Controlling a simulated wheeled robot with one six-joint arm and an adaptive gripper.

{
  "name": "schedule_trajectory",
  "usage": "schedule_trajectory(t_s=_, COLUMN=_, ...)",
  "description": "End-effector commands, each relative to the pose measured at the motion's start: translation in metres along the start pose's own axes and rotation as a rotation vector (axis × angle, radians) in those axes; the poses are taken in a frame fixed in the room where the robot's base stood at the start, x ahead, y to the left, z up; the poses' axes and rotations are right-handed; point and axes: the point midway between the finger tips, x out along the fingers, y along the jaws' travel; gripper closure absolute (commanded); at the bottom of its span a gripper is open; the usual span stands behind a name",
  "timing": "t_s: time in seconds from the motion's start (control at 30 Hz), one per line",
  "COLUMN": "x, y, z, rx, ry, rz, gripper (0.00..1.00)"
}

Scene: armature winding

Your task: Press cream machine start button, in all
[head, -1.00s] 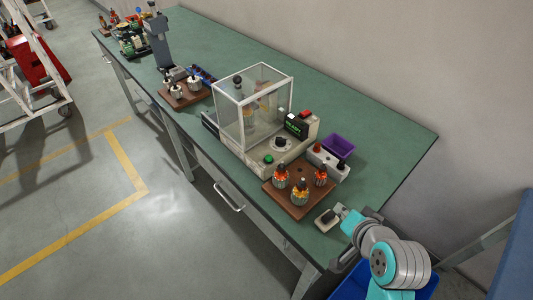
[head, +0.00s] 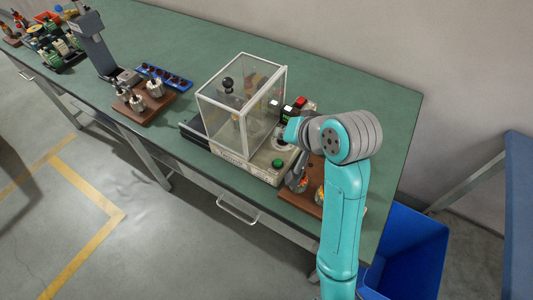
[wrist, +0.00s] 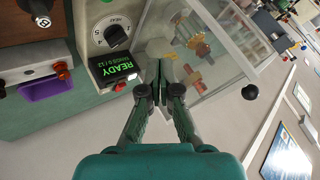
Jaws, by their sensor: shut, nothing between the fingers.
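The cream machine (head: 235,158) stands on the bench with a clear guard box (head: 222,95) over its left part. A round green button (head: 277,163) sits on its front right top, just left of my arm. In the wrist view, the machine's display (wrist: 116,67) reads READY in green, next to a black dial (wrist: 115,36) and a small red lit switch (wrist: 119,87). My gripper (wrist: 164,75) is shut and empty, right of the display and in front of the clear guard.
A brown board (head: 292,200) with armatures lies right of the machine, partly behind my arm. Another board (head: 145,108) of armatures and a grey press (head: 95,45) stand left. A blue bin (head: 415,245) is below the bench end. Bench behind the machine is clear.

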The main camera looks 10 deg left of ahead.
Motion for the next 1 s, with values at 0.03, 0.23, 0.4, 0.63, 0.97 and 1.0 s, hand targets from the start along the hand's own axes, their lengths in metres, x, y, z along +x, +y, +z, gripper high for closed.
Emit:
schedule_trajectory(t_s=0.03, x=0.0, y=0.0, z=0.0, rx=0.0, ry=0.0, rz=0.0, gripper=1.0)
schedule_trajectory(t_s=0.23, x=0.0, y=0.0, z=0.0, rx=0.0, ry=0.0, rz=0.0, gripper=1.0)
schedule_trajectory(t_s=0.4, x=0.003, y=0.002, z=0.002, rx=0.0, ry=0.0, rz=0.0, gripper=1.0)
schedule_trajectory(t_s=0.63, x=0.019, y=0.014, z=0.015, rx=0.002, ry=-0.004, rz=0.001, gripper=1.0)
schedule_trajectory(t_s=0.97, x=0.047, y=0.035, z=0.035, rx=0.002, ry=-0.003, rz=0.0, gripper=1.0)
schedule_trajectory(t_s=1.0, x=0.05, y=0.036, z=0.036, rx=0.001, ry=-0.001, rz=0.0, gripper=1.0)
